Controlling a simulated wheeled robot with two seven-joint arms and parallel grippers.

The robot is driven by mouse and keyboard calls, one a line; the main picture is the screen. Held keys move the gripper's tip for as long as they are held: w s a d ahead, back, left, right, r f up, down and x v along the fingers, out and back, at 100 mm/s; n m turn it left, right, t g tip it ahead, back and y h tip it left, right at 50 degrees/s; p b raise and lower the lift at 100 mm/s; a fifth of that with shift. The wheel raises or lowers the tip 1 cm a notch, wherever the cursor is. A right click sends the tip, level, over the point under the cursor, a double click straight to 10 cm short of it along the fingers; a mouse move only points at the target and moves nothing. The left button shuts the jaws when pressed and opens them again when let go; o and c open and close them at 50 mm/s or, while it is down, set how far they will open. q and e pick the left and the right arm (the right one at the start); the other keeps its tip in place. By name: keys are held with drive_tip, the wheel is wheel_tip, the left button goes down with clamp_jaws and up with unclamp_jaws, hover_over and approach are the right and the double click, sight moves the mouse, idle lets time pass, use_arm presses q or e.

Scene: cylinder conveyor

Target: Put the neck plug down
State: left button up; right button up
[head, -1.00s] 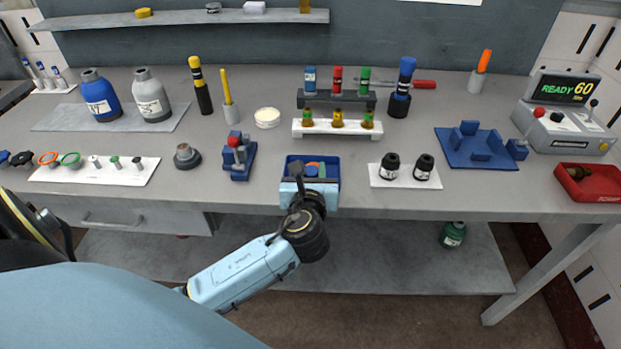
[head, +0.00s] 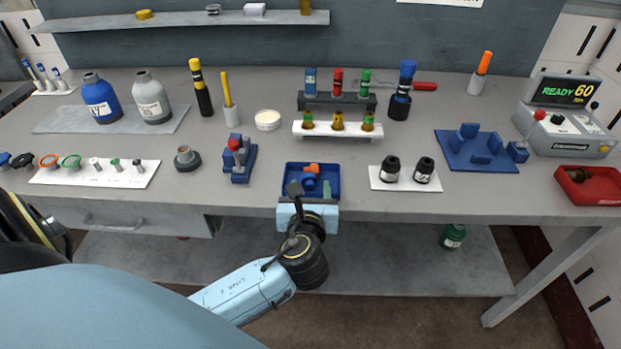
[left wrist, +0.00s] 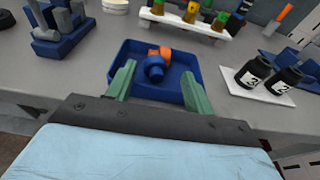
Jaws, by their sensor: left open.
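A blue tray (head: 334,172) sits at the front edge of the bench; it also shows in the left wrist view (left wrist: 119,56). In it lie a small blue round part (left wrist: 154,70), which may be the neck plug, and an orange piece (left wrist: 164,52) against it. They show in the head view as a blue part (head: 309,183) and an orange piece (head: 312,167). My left gripper (head: 311,188) is open at the tray's near side. In the left wrist view its green fingers (left wrist: 158,75) stand apart, either side of the blue part, with nothing held. My right gripper is out of view.
Right of the tray, two black bottles (head: 406,169) stand on a white mat. A tube rack (head: 338,128) stands behind. Bare bench surrounds the tray on both sides.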

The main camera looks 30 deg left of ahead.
use_arm(q)
drive_tip(key=v, duration=0.8)
drive_tip(key=shift+p, duration=0.3)
drive_tip(key=s+f+n+g+h, duration=0.3)
drive_tip(key=f+n, duration=0.1)
drive_tip(key=f, duration=1.1)
drive_tip(key=s+f+n+g+h, duration=0.2)
drive_tip(key=s+f+n+g, duration=0.15)
drive_tip(key=f, duration=1.15)
drive_tip(key=s+f+n+g+h, duration=0.1)
drive_tip(key=s+f+n+g, duration=0.1)
drive_tip(key=s+f+n, duration=0.7)
drive_tip(key=s+f+n+g+h, duration=0.2)
drive_tip(key=s+f+n, duration=0.7)
drive_tip(key=s, duration=0.9)
drive_tip(key=shift+a+f+n+g, duration=0.3)
drive_tip(key=shift+f+n+g, duration=0.1)
drive_tip(key=shift+n+g, duration=0.5)
